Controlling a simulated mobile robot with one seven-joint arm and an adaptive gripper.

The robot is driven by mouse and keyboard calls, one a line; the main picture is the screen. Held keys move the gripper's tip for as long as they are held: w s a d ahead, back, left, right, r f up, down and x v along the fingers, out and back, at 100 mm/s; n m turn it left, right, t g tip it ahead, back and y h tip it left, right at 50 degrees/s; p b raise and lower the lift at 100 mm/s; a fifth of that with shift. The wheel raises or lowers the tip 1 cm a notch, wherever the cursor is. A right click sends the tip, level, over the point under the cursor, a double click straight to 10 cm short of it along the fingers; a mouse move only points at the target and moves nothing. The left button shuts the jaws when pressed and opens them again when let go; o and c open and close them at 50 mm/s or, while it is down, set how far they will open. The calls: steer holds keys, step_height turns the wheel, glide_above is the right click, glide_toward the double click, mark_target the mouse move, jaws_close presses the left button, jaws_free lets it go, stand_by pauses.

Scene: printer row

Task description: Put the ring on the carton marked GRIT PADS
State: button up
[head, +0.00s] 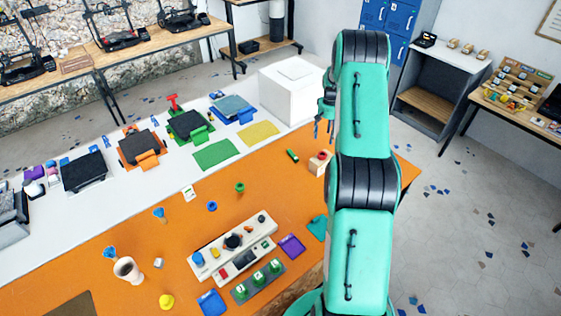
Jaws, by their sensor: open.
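A small blue ring (212,206) lies flat on the orange part of the table, left of the middle. A small tan carton (318,168) with a red patch on it stands near the table's right side, beside my arm. Its marking is too small to read, so I cannot tell whether it says GRIT PADS. My gripper (324,128) is partly hidden by my arm, near the large white box. Its fingers are open and it appears empty, up and to the right of the ring, apart from it.
A large white box (291,92) stands at the table's back. Green (216,154) and yellow (258,134) mats lie before it. A green piece (240,187) stands near the ring. A beige control panel (216,262), a white cup (127,270) and a yellow piece (167,301) occupy the front.

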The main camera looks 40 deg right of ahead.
steer(key=w+a+r+n+t+h, duration=0.1)
steer(key=a+r+n+t, duration=0.15)
steer(key=a+r, duration=2.45)
steer(key=s+a+r+n, duration=0.1)
steer(key=s+a+r, duration=0.3)
steer(key=a+r, duration=0.25)
steer(key=s+a+r+n, duration=0.1)
steer(key=s+a+r, duration=0.35)
steer(key=a, duration=0.35)
steer(key=s+a+r+n+t, duration=0.1)
steer(key=s+a, duration=0.8)
steer(key=s, duration=0.4)
steer(key=s+a+r+n+t+y, duration=0.1)
steer(key=s+a+n+t, duration=0.1)
steer(key=s+a, duration=0.8)
steer(key=s, duration=0.2)
steer(key=shift+s+a+r, duration=0.25)
steer(key=shift+s, duration=0.1)
step_height(320, 180, down, 14)
steer(key=b, duration=1.4)
steer(key=shift+f+b, duration=0.25)
steer(key=shift+b, duration=0.05)
